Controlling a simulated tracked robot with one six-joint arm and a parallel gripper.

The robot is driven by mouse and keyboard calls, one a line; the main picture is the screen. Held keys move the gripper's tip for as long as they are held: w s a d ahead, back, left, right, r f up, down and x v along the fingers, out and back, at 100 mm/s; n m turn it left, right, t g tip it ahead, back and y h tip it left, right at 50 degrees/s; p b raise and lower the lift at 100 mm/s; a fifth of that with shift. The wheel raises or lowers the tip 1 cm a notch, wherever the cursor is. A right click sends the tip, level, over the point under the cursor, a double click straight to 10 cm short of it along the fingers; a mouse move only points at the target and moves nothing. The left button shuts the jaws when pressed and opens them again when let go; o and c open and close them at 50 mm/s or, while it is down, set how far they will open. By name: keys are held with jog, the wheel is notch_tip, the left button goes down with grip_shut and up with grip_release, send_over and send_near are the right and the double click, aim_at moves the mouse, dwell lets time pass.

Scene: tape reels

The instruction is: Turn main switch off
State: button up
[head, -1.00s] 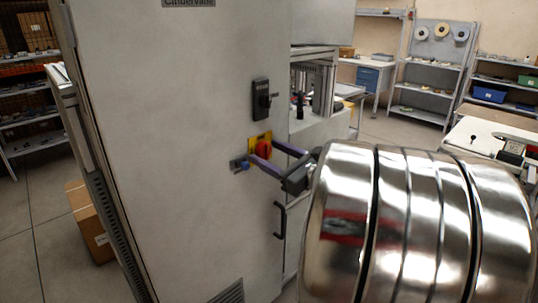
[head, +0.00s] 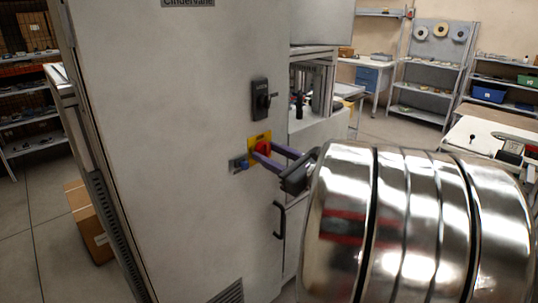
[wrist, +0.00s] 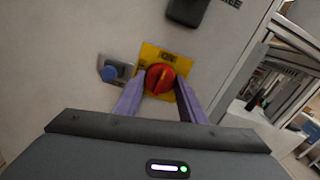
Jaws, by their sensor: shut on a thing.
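The main switch is a red rotary knob on a yellow plate, on the pale grey cabinet door; the knob shows in the head view (head: 263,147) and the wrist view (wrist: 160,78). The plate (wrist: 150,54) carries the label "ON" above the knob. My gripper (head: 262,151) reaches in from the right, its two purple fingers shut on the knob. In the wrist view the fingers (wrist: 158,88) lie on either side of it. The knob's ridge looks roughly upright, tilted slightly in that picture; its exact setting is hard to read.
A cardboard box (head: 88,220) stands on the floor at the cabinet's left.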

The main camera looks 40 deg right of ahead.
jog(key=n, duration=1.3)
jog(key=shift+n, duration=0.3)
jog(key=shift+a+f+n, duration=0.1)
jog(key=shift+n, duration=2.1)
jog(key=o, duration=1)
jog(key=shift+o, duration=0.2)
